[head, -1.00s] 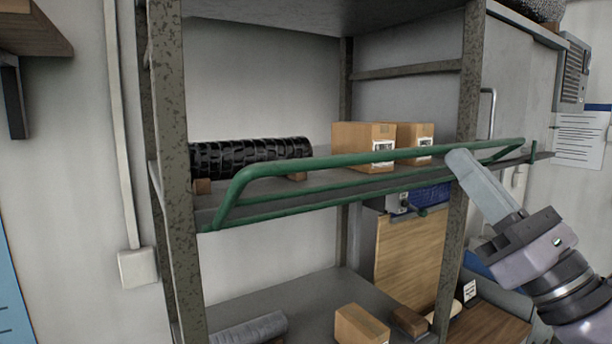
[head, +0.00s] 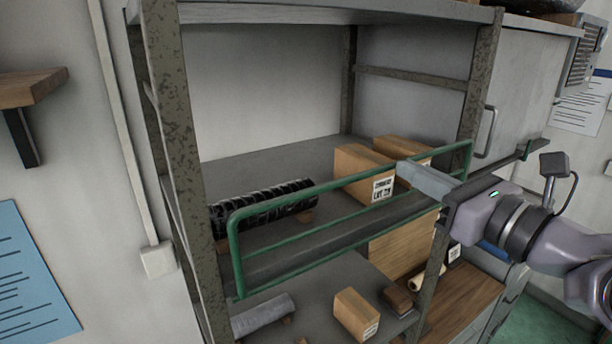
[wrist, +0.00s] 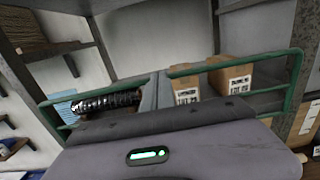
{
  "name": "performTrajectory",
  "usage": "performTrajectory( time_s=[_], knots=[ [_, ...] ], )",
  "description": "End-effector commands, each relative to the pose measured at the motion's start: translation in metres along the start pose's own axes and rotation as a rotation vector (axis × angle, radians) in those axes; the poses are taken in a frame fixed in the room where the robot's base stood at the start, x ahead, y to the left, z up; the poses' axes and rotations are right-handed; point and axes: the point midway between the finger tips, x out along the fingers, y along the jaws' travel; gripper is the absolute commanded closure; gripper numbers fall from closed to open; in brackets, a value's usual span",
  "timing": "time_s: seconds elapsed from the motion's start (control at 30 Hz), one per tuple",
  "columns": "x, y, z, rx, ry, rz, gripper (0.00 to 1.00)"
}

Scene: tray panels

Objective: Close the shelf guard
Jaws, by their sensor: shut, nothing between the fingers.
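The shelf guard is a green tubular frame (head: 318,190) across the front of the middle shelf. In the head view it stands raised along the shelf edge, its top rail well above its lower rail. It also shows in the wrist view (wrist: 232,64), on both sides of my fingers. My gripper (head: 404,168) is shut and empty, coming from the right. Its fingertips (wrist: 155,88) overlap the top rail, right of its middle, and seem to touch it from the front. The fingers hide part of the rail. I cannot tell whether the guard is fully upright.
On the middle shelf (head: 300,155) behind the guard lie a black ribbed roll (head: 265,205) and cardboard boxes (head: 362,165). Speckled metal posts (head: 168,120) frame the rack. The lower shelf holds a box (head: 356,314) and a grey roll (head: 263,315). A grey cabinet (head: 520,85) stands at right.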

Motion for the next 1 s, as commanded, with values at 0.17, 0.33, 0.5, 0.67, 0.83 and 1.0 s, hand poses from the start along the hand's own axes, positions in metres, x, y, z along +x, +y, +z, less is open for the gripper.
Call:
performTrajectory(
  time_s=[0.17, 0.33, 0.5, 0.67, 0.83, 1.0],
  knots=[
    [0.0044, -0.0001, 0.0028, 0.0, -0.001, -0.001, 1.0],
    [0.0067, 0.0002, 0.0036, 0.0, -0.002, 0.0, 1.0],
    [0.0074, 0.0001, 0.0041, 0.0, -0.003, 0.0, 1.0],
    [0.0074, 0.0001, 0.0044, 0.0, -0.004, 0.0, 1.0],
    [0.0074, 0.0, 0.0047, 0.0, -0.005, 0.0, 1.0],
    [0.0078, -0.0032, 0.007, 0.0, -0.004, 0.001, 1.0]
  ],
)
